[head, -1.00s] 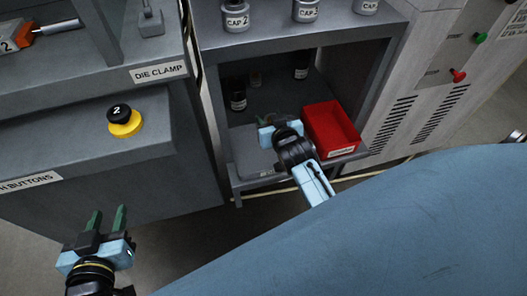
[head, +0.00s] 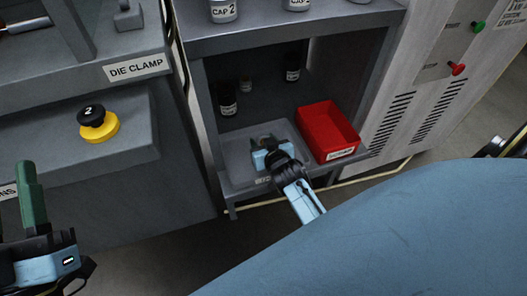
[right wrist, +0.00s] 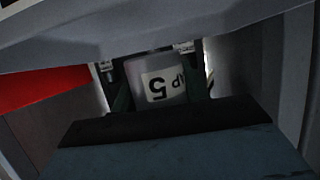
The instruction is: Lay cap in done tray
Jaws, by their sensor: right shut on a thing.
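My right gripper (head: 266,143) is inside the lower shelf, over the grey tray (head: 237,160). In the right wrist view it is shut on a cap (right wrist: 162,82), a pale cylinder whose label reads upside down, ending in "AP 5". In the head view the gripper mostly hides the cap. Whether the cap touches the tray floor I cannot tell. The tray's front label is too small to read. My left gripper (head: 32,200) is at the lower left, away from the shelf; mainly one green finger shows.
A red bin (head: 328,128) stands just right of the tray. Small dark bottles (head: 228,102) stand behind it. Several labelled caps, among them CAP 2 (head: 223,10), stand on the shelf top. A yellow-and-black button (head: 98,124) is at the left.

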